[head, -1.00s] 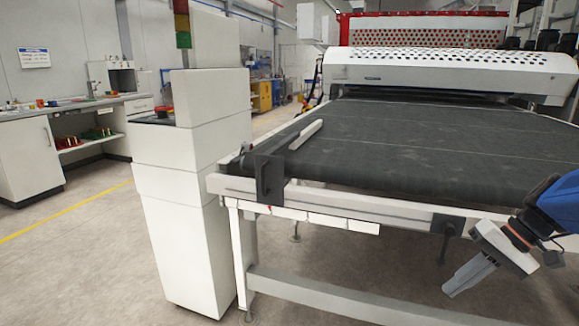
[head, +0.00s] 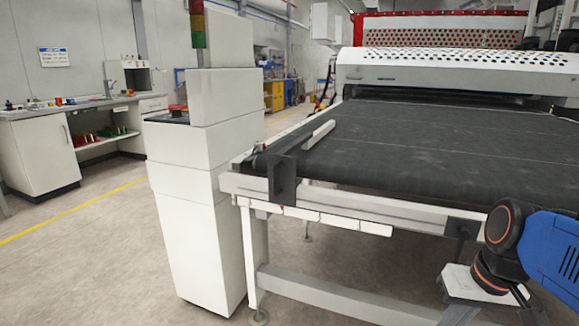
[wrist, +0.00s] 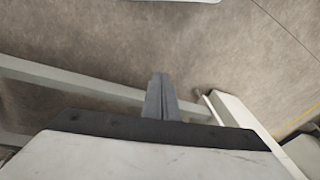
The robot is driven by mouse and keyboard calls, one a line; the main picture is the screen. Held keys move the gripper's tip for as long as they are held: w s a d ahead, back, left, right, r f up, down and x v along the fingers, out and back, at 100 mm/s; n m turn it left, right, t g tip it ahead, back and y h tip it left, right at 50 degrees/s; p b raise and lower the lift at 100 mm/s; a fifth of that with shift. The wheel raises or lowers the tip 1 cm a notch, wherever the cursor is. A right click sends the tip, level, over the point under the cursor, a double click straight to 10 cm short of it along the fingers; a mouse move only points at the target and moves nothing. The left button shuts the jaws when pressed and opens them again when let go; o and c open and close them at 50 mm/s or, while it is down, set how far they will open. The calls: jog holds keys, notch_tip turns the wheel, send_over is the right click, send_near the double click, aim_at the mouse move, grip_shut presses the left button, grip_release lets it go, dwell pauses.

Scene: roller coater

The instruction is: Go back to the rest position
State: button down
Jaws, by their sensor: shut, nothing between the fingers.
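My gripper (head: 460,314) is at the lower right of the head view, in front of the coater's near frame and below belt height. Its fingers are partly cut off by the bottom edge there. In the wrist view the two grey fingers (wrist: 160,97) lie together, shut and empty, above the concrete floor. The blue arm link with black and orange joints shows at the right of the head view. Nothing is held.
The roller coater's dark belt (head: 430,150) fills the right, with a white frame rail (head: 330,203) along its near edge. A white control cabinet (head: 195,215) with a signal tower stands left. A workbench (head: 50,150) is far left. Open floor (head: 90,270) lies at lower left.

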jog(key=shift+s+a+f+n+t+h, duration=0.15)
jog(key=shift+s+a+n+t+h, duration=0.6)
jog(key=shift+s+a+t, duration=0.45)
jog(key=shift+w+d, duration=0.1)
jog(key=shift+d, duration=0.1)
jog(key=shift+d, duration=0.1)
